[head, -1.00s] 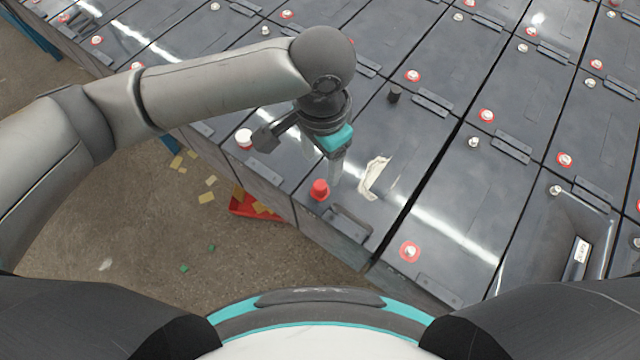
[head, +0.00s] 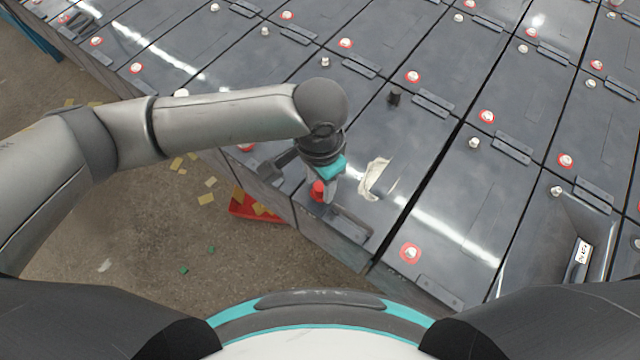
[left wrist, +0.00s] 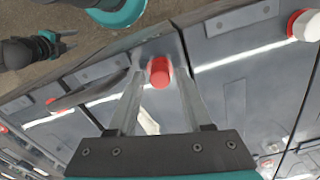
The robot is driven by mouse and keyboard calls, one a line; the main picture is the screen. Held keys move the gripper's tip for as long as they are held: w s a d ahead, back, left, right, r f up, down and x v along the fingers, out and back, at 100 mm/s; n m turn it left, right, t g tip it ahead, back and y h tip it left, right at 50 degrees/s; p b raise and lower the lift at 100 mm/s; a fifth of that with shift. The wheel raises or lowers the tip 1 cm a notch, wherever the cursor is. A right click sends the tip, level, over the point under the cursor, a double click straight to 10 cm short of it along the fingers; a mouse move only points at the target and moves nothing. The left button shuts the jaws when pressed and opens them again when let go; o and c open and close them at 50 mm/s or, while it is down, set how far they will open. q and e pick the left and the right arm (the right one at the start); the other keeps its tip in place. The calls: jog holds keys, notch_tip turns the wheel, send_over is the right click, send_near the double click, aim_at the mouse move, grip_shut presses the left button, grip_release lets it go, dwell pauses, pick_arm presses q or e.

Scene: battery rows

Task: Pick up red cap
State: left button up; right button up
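The red cap (head: 318,191) stands on a black battery (head: 365,225) at the near edge of the rows. In the left wrist view the red cap (left wrist: 160,73) shows between the fingertips. My left gripper (head: 324,189) is over it, pointing down, and partly hides it in the head view. Its fingers (left wrist: 159,82) are apart, one on each side of the cap; I see no clear contact. My right gripper (left wrist: 66,42) is small at the upper left of the left wrist view, its fingers apart and empty.
Batteries with red-ringed and plain terminals fill the table closely. A red tray (head: 238,212) and yellow scraps lie on the floor below.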

aim_at(319, 186)
pick_arm(q)
grip_shut()
dwell(0.3)
notch_tip(319, 186, up, 20)
jog(key=p, duration=0.2)
dwell(0.4)
jog(key=shift+c, duration=1.9)
grip_release()
grip_shut()
jog(key=shift+r+p, duration=0.6)
jog(key=shift+p, duration=0.7)
